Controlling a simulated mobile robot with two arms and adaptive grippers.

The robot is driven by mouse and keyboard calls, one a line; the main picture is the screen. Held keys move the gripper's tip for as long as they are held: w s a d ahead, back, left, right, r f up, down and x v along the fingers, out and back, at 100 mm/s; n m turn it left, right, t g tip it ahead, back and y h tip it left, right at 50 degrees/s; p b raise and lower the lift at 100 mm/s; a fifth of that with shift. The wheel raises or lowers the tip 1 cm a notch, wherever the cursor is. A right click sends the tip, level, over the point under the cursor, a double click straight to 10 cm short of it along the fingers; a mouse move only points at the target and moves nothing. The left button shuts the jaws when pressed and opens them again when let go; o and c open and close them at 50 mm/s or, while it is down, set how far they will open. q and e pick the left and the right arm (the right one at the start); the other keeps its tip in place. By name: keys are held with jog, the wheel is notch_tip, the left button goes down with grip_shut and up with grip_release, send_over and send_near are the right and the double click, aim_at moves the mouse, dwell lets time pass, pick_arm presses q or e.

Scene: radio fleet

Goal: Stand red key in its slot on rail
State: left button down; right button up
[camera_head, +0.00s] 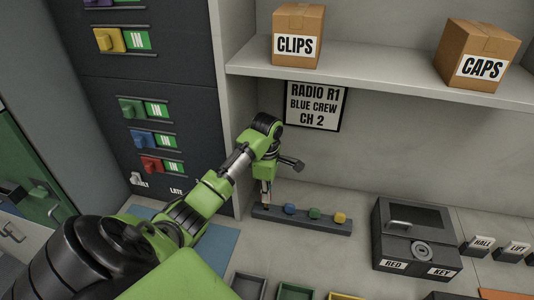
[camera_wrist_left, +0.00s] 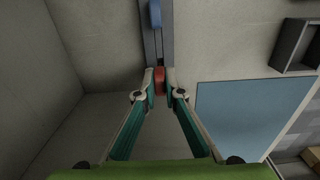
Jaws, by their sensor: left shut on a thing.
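The dark grey rail (camera_head: 330,227) lies on the counter, with a blue key (camera_head: 290,208), a green key (camera_head: 314,213) and a yellow key (camera_head: 340,218) standing in a row on it. My left gripper (camera_head: 266,203) points down over the rail's left end. In the left wrist view its fingertips (camera_wrist_left: 160,84) are shut on the red key (camera_wrist_left: 159,76), at the end of the rail (camera_wrist_left: 159,45) beyond which the blue key (camera_wrist_left: 155,14) stands. In the head view the fingers mostly hide the red key. I cannot tell whether it is seated in a slot.
A dark box (camera_head: 413,240) labelled RED KEY stands right of the rail. Small trays, including a green one (camera_head: 295,291), lie in front. A blue mat (camera_head: 222,243) lies left. A shelf (camera_head: 390,82) overhangs the back, and a dark panel (camera_head: 160,60) rises at left.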

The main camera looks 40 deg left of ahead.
pick_arm(q)
jog(key=shift+f, duration=1.8)
jog(key=c, duration=2)
grip_release()
jog(key=shift+c, duration=0.2)
notch_tip(320, 180, up, 11)
jog(key=shift+a+r, duration=0.1)
jog(key=shift+r, duration=0.35)
jog(key=shift+d+f, duration=0.1)
jog(key=shift+d, duration=0.1)
